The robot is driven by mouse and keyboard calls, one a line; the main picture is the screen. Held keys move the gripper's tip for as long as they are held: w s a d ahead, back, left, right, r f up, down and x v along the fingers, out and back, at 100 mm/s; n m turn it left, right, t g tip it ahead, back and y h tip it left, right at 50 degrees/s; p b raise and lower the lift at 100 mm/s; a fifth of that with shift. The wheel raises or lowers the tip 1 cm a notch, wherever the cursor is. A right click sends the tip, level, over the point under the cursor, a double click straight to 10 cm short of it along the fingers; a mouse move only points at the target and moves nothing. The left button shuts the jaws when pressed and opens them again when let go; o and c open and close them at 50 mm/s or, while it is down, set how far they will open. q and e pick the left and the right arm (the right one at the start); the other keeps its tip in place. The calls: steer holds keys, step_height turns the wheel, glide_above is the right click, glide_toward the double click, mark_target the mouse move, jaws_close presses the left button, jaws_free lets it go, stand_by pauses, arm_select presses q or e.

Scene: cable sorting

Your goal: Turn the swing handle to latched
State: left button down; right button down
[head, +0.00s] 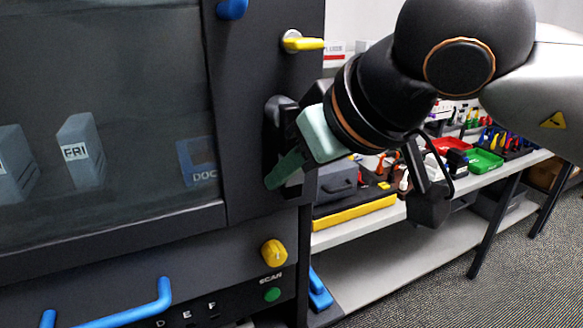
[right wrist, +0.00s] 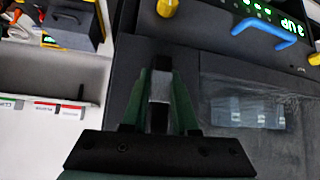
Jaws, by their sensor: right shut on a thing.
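The swing handle (head: 277,110) is a dark fitting on the right edge of the cabinet door (head: 235,150) in the head view. My right gripper (head: 285,170), with green fingers, is at the handle and hides most of it. In the right wrist view the two green fingers of my right gripper (right wrist: 160,100) are closed on a grey and black bar of the swing handle (right wrist: 160,84). The handle's exact angle is hard to tell. My left gripper is not in view.
A blue bar handle (head: 130,308) is on the front lower left. A bench with coloured bins (head: 485,160) stands to the right. The carpet at lower right is clear.

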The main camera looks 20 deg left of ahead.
steer(key=c, duration=0.7)
jaws_free()
steer(key=v, duration=1.2)
steer(key=shift+d+r, duration=0.25)
